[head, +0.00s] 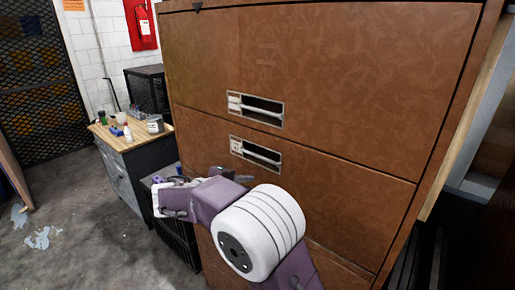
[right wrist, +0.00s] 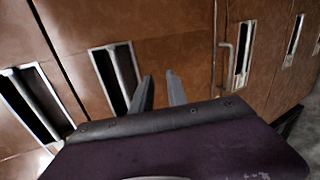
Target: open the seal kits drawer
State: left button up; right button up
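A brown cabinet (head: 330,60) with stacked drawers fills the middle and right of the head view. An upper recessed handle (head: 257,109) and a lower recessed handle (head: 256,153) each have a small label plate beside them. The labels are too small to read, so I cannot tell which drawer is seal kits. The drawers in the head view look shut. My right gripper (head: 243,178) is just below the lower handle. In the right wrist view its two fingers (right wrist: 161,90) are apart with nothing between them, beside a recessed handle (right wrist: 115,75). My left gripper is out of view.
More handles (right wrist: 243,55) show on the right of the wrist view. A wooden-topped bench (head: 110,135) with small bottles stands left of the cabinet, a dark mesh cage (head: 147,90) behind it. The concrete floor (head: 80,220) at left is mostly open, with pale patches.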

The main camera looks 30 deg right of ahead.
jog(key=t+h, duration=0.1)
jog(key=h, duration=0.1)
send_near(258, 156)
jog(key=d, duration=0.1)
jog(key=shift+m, duration=0.4)
jog(key=p+x, duration=0.2)
jog(key=x, duration=0.6)
jog(key=shift+w+d+f, duration=0.25)
jog(key=shift+w, duration=0.1)
jog(key=shift+w+d+f+p, duration=0.15)
jog(key=shift+w+d+p, duration=0.1)
jog(key=shift+d+p, duration=0.05)
jog(key=shift+s, duration=0.1)
grip_shut()
